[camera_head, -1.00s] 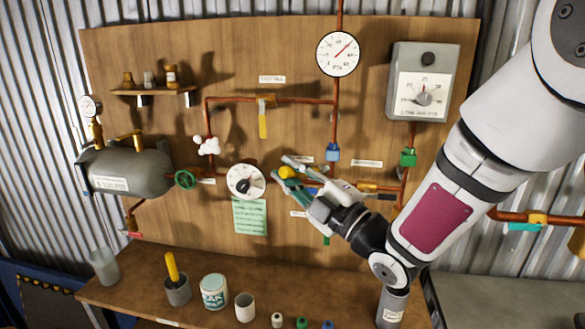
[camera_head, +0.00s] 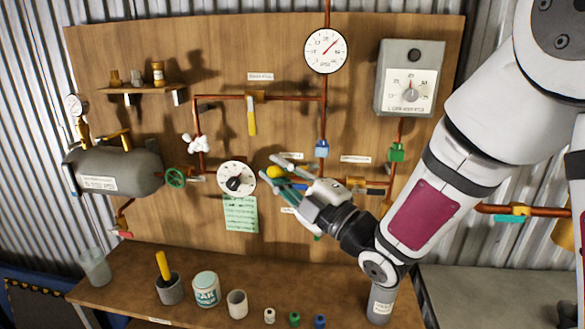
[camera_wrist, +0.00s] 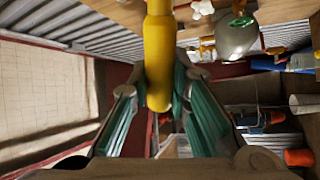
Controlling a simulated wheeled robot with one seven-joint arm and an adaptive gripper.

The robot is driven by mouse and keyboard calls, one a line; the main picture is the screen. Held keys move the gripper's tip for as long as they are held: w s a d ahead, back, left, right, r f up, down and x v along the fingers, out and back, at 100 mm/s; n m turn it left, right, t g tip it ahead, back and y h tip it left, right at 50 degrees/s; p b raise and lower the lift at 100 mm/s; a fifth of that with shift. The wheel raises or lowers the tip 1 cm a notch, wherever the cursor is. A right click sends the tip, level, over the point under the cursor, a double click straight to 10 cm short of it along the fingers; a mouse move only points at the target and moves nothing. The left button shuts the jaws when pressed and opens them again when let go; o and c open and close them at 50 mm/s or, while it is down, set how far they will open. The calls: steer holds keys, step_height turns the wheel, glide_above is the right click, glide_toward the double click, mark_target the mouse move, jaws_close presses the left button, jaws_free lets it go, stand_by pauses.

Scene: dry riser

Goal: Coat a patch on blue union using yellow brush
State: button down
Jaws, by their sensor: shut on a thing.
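The blue union (camera_head: 321,148) sits on the vertical copper pipe below the round gauge. My gripper (camera_head: 283,176) is in front of the board, below and left of the blue union in the picture, and apart from it. It is shut on a yellow, round-ended rod, the yellow brush (camera_head: 275,172) by its colour. In the wrist view the brush (camera_wrist: 158,50) stands between the teal fingers (camera_wrist: 158,105) and runs out of the top edge. No bristles can be made out. Another yellow handle (camera_head: 162,265) stands in a grey cup on the bench.
A paint-like jar (camera_head: 206,290), a pale cup (camera_head: 237,304) and small green and blue pieces stand along the bench (camera_head: 130,280). A white dial (camera_head: 236,179) is left of my gripper. Copper pipes, a green union (camera_head: 397,152) and a grey control box (camera_head: 410,78) are on the board.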

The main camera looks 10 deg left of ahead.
steer(key=w+d+b, duration=0.1)
steer(key=w+b, duration=0.2)
steer(key=w, duration=0.4)
steer(key=shift+w+b, duration=0.15)
steer(key=shift+b, duration=0.2)
steer(key=shift+w+d+b, duration=0.15)
steer(key=shift+w+b, duration=0.3)
steer(key=shift+w, duration=0.3)
stand_by(0.6)
